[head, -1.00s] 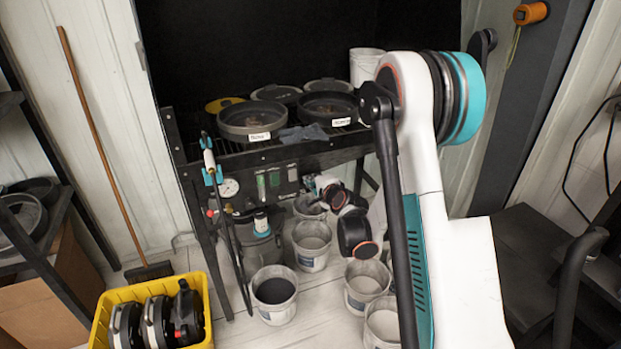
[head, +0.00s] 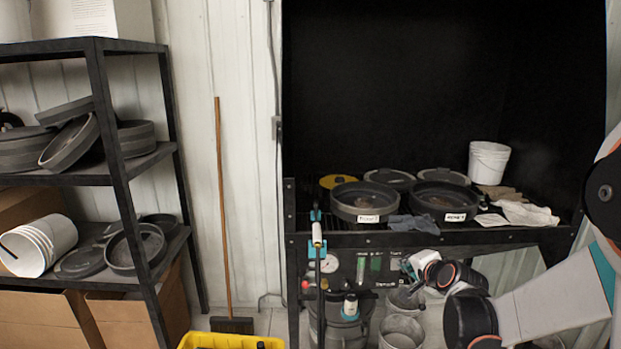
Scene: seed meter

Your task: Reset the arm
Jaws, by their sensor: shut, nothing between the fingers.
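My arm comes in from the right edge of the head view, with its white and dark links folded down in front of the bench. My gripper (head: 407,270) is at the far end of the arm, small and dark, below the bench's front edge. It is shut and empty. Its fingers are hard to make out against the dark panel and the buckets behind. No object is held.
A shelf rack (head: 112,130) stands left, a broom (head: 222,210) behind, and a yellow crate (head: 215,341) at the bottom edge.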

